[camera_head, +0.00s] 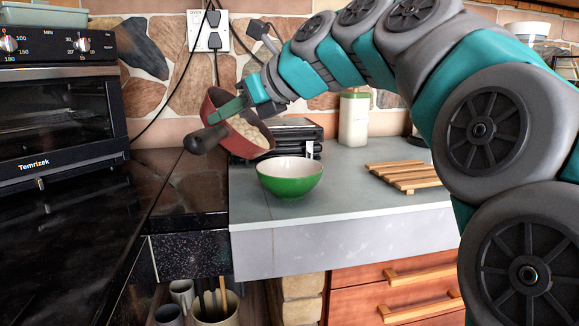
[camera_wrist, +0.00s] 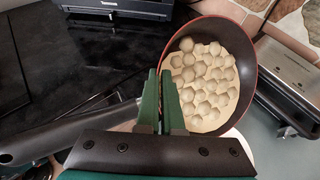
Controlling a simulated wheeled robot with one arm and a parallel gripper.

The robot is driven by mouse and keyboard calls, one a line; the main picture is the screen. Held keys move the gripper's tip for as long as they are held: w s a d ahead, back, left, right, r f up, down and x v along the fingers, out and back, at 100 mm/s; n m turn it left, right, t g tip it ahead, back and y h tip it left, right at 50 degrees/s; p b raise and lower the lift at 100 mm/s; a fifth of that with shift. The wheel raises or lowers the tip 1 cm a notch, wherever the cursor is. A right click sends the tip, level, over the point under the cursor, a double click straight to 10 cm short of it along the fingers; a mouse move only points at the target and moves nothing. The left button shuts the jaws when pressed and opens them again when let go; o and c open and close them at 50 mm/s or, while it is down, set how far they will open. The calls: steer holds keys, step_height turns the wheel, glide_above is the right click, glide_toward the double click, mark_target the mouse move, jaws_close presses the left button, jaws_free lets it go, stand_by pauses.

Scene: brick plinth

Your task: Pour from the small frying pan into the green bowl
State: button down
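The small frying pan (camera_head: 239,124) is red outside with a black handle, held in the air and tilted, just above and left of the green bowl. In the wrist view the pan (camera_wrist: 243,58) holds a pale mass with rounded lumps (camera_wrist: 205,80). My gripper (camera_head: 228,110) is shut on the pan, its green fingers (camera_wrist: 160,100) close together at the pan's handle side. The green bowl (camera_head: 290,185) stands upright on the grey counter, white inside; only part of its interior shows. In the wrist view a pale rim below the pan may be the bowl, mostly hidden.
A black toaster oven (camera_head: 60,110) stands on the dark counter at left. A black appliance (camera_head: 300,135) sits behind the bowl. A wooden rack (camera_head: 405,175) and a green-lidded jar (camera_head: 354,118) are to the right.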

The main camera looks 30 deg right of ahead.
steer(key=shift+s+d+r+m+t+y, duration=0.3)
steer(key=shift+s+d+r+t+y, duration=0.15)
steer(key=shift+d+r+t+y, duration=0.2)
stand_by(0.6)
steer(key=shift+s+d+f+m+t+y, duration=0.3)
steer(key=shift+s+d+f+t+y, duration=0.15)
steer(key=shift+d+t, duration=0.15)
stand_by(1.1)
steer(key=shift+s+d+r+m+t+y, duration=0.3)
steer(key=shift+s+d+t+y, duration=0.1)
steer(key=shift+d+t+y, duration=0.25)
stand_by(1.1)
steer(key=shift+s+d+t, duration=0.3)
steer(key=shift+s+d, duration=0.1)
steer(key=shift+d, duration=0.2)
steer(key=shift+s+d+r+m+t+y+b, duration=0.1)
steer(key=shift+s+d+m+t+y+b, duration=0.35)
steer(key=shift+b, duration=0.6)
steer(key=shift+s+d+m+t+y+b, duration=0.25)
steer(key=shift+s+d+t+b, duration=0.1)
steer(key=shift+d+t+b, duration=0.2)
steer(key=shift+s+d+m+t+y+b, duration=0.2)
steer(key=shift+s+d+t+b, duration=0.2)
steer(key=shift+d, duration=0.2)
stand_by(0.5)
